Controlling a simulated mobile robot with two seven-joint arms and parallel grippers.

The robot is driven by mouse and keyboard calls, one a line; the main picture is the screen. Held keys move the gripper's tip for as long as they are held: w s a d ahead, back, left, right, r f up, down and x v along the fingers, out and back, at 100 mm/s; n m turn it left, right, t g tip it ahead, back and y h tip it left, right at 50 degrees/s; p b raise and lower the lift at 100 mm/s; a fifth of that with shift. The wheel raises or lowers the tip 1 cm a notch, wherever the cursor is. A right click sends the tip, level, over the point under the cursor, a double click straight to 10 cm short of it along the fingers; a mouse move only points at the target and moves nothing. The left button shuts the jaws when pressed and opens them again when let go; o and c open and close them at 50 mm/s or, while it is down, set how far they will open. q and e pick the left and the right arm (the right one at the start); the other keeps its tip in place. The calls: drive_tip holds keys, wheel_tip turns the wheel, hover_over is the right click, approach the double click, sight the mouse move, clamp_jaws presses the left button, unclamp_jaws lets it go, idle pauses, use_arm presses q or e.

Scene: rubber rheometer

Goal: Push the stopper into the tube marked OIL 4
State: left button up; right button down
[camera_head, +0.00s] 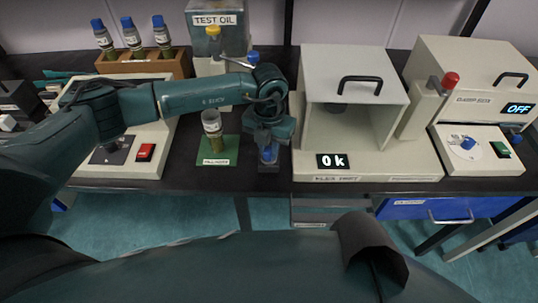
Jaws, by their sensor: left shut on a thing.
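My left gripper (268,148) points down at the middle of the bench and is shut on a blue stopper (268,155). The stopper is just above or at a small dark block (269,168); I cannot tell whether they touch. An open tube (212,127) with darker contents low in it stands upright in a green stand (214,159), left of the gripper. No stopper shows on this tube. I cannot read its marking. My right gripper is not in view.
A wooden rack (144,66) behind holds several tubes with blue tops. A TEST OIL container (217,34) stands behind the open tube. A pale machine with an open chamber (350,85) stands close on the right, and another switched OFF (475,95) is farther right.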

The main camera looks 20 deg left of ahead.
sight(268, 149)
use_arm(q)
drive_tip(key=shift+r, duration=0.1)
clamp_jaws()
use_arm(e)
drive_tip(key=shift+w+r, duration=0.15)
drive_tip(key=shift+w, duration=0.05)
